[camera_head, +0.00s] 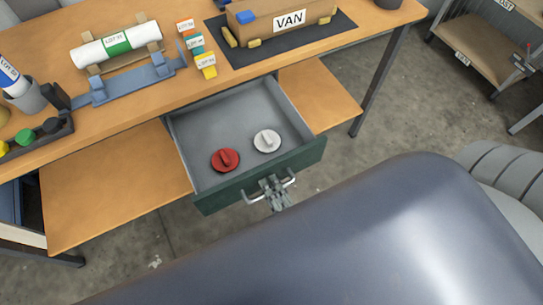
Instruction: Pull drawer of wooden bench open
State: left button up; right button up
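The wooden bench (200,88) crosses the upper part of the head view. Its drawer (185,133) stands pulled well out, with a grey inside and a green front (225,192). A red round knobbed piece (225,160) and a white one (267,141) lie in the drawer. The metal bar handle (288,181) sits on the drawer front. My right gripper (273,185) is at the middle of this handle; its fingers are small and partly overlap the bar, so I cannot tell whether they are closed on it. My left gripper is not in view.
Wooden boards (115,188) flank the drawer on both sides below the bench top. A white roll (116,44), colored tags (195,47) and a box marked VAN (280,15) stand on the bench. My large arm link covers the lower right. Concrete floor shows around the bench.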

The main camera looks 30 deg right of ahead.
jog(key=v, duration=1.1)
jog(key=shift+s, duration=0.25)
notch_tip(320, 180, down, 23)
jog(key=s+n+g+y, duration=0.2)
jog(key=n+g, duration=0.4)
jog(key=n, duration=0.5)
jog(key=s+d+f+n+g+h, duration=0.1)
jog(key=s+d+f+n+g, duration=0.3)
jog(key=f, duration=0.4)
jog(key=s+d+f+n+g+h, duration=0.1)
jog(key=s+d+f+n+g, duration=0.3)
jog(key=s+f, duration=0.3)
jog(key=shift+d+f+n+g+h, duration=0.3)
jog(key=shift+d+f+n, duration=0.35)
jog(key=shift+f, duration=0.35)
